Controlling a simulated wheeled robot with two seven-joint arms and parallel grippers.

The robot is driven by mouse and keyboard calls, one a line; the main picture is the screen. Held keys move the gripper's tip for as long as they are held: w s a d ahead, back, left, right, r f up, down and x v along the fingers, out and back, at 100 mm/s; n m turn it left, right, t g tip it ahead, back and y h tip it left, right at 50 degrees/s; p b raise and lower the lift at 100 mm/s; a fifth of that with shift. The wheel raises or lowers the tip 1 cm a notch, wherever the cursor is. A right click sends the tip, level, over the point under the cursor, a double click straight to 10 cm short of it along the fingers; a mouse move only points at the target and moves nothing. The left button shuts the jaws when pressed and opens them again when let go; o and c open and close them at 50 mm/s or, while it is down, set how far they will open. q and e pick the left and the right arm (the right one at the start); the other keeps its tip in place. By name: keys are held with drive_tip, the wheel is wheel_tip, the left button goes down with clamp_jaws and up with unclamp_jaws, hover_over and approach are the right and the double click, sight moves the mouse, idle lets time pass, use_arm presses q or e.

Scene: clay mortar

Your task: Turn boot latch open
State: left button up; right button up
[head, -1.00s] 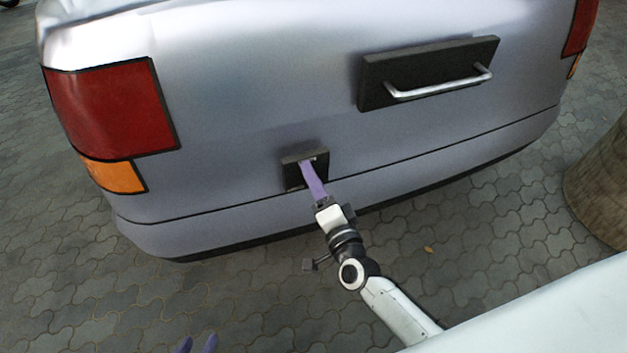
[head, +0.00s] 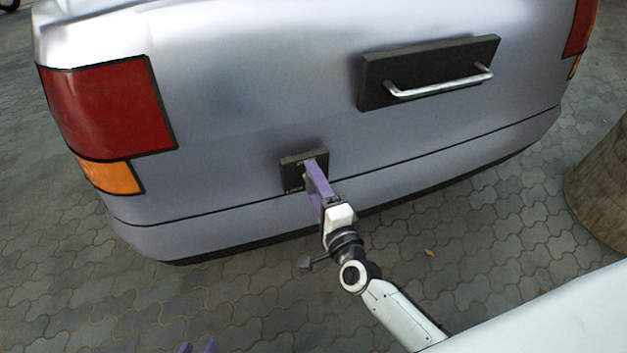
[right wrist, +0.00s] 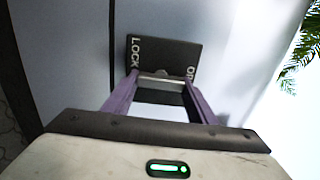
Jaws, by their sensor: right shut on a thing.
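The boot latch plate (head: 291,178) is a small dark square low on the silver car's rear. In the right wrist view the plate (right wrist: 165,54) shows "LOCK" at its left and a partly hidden "OP..." at its right. A metal latch piece (right wrist: 161,77) lies between the purple fingertips of my right gripper (right wrist: 160,82). My right gripper (head: 313,172) is shut on it, and its fingers cover part of the plate in the head view.
A metal bar handle (head: 440,84) on a dark panel (head: 375,75) sits higher on the boot. A red tail light (head: 110,108) is at left. A trunk-like round object (head: 600,195) stands at right. Paving (head: 220,300) below is clear.

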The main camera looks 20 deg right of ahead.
drive_tip(key=shift+a+f, duration=0.1)
drive_tip(key=o, duration=1.1)
drive_tip(key=shift+c, duration=0.2)
drive_tip(key=shift+s, duration=0.1)
drive_tip(key=s+p, duration=0.1)
drive_tip(key=s, duration=0.9)
drive_tip(key=shift+d, duration=0.2)
drive_tip(key=shift+s, duration=0.1)
